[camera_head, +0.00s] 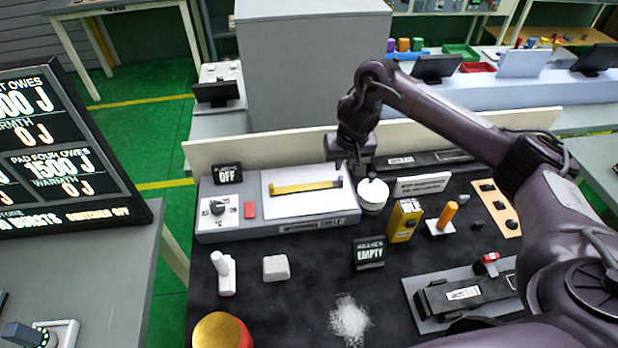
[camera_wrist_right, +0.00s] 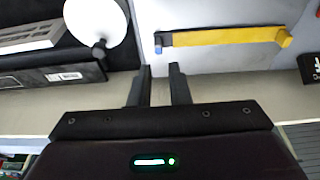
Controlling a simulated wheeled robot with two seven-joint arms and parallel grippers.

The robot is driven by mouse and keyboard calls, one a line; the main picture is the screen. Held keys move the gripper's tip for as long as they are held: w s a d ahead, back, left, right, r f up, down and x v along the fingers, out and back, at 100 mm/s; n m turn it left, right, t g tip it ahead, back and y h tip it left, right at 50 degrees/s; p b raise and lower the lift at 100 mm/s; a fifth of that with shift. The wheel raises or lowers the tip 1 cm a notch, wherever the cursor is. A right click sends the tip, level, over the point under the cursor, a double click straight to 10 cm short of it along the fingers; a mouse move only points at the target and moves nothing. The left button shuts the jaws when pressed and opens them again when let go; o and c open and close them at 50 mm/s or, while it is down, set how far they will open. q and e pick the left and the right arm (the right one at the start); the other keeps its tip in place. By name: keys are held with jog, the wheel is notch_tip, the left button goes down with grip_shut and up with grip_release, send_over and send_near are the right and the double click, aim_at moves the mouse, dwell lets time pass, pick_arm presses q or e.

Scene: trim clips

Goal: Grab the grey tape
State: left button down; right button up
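I cannot make out anything that is clearly a grey tape. A yellow strip (camera_head: 300,187) with a small blue end lies across a pale plate (camera_head: 310,205) on a grey bench unit; the strip also shows in the right wrist view (camera_wrist_right: 225,37). My right gripper (camera_head: 358,172) is above the back right corner of that unit, near the strip's blue end. In the right wrist view its two fingers (camera_wrist_right: 160,72) stand apart with nothing between them. A white round pot (camera_head: 373,195) is just beside it. My left gripper is not in view.
A low cream wall (camera_head: 260,147) runs behind the dark bench. A yellow block (camera_head: 404,220), an orange post (camera_head: 447,215) and a black sign (camera_head: 369,253) stand to the right. A pale block (camera_head: 275,268) and a white handled piece (camera_head: 225,273) stand in front.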

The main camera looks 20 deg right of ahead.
aim_at(341, 177)
notch_tip(341, 177, down, 2)
jog(key=shift+f+b, duration=0.15)
jog(key=shift+b, duration=0.4)
jog(key=x, duration=0.4)
jog(key=shift+w+d+f, duration=0.15)
jog(key=shift+w+f, duration=0.05)
jog(key=shift+f, duration=0.15)
grip_shut()
